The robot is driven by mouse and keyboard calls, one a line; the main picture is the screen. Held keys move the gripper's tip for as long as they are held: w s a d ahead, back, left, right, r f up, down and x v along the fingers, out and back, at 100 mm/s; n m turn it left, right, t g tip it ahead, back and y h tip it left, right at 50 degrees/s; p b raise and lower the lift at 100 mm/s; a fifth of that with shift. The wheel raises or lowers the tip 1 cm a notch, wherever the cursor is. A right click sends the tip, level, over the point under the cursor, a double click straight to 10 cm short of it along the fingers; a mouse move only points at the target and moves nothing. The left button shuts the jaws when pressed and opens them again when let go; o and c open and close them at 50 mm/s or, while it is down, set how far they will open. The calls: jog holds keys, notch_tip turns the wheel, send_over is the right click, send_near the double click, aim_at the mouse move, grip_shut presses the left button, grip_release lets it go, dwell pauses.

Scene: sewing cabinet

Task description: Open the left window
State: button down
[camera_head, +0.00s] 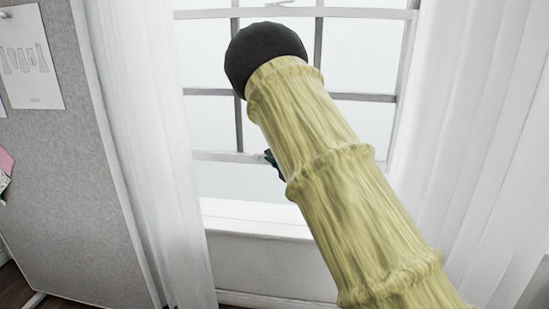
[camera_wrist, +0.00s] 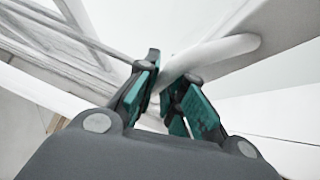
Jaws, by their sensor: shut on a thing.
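A white-framed sash window (camera_head: 225,156) with dark bars stands ahead in the head view, between curtains. Its lower rail is above the sill (camera_head: 255,218), with a bright gap between them. My gripper (camera_wrist: 168,88) is shut on a white rounded handle (camera_wrist: 220,53) in the wrist view. The handle passes between the teal-padded fingers, beside a pale frame piece. In the head view only a small dark teal part of my gripper (camera_head: 272,158) shows at the lower rail. My yellow-sleeved arm hides the rest and the window's lower right part.
White curtains hang left (camera_head: 155,130) and right (camera_head: 465,120) of the window, close to its frame. A grey panel (camera_head: 75,170) with pinned papers stands at the left. Open floor is barely visible.

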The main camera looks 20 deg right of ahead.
jog(key=shift+r, duration=0.1)
jog(key=c, duration=1.8)
grip_release()
jog(key=v, duration=1.2)
jog(key=shift+d, duration=0.1)
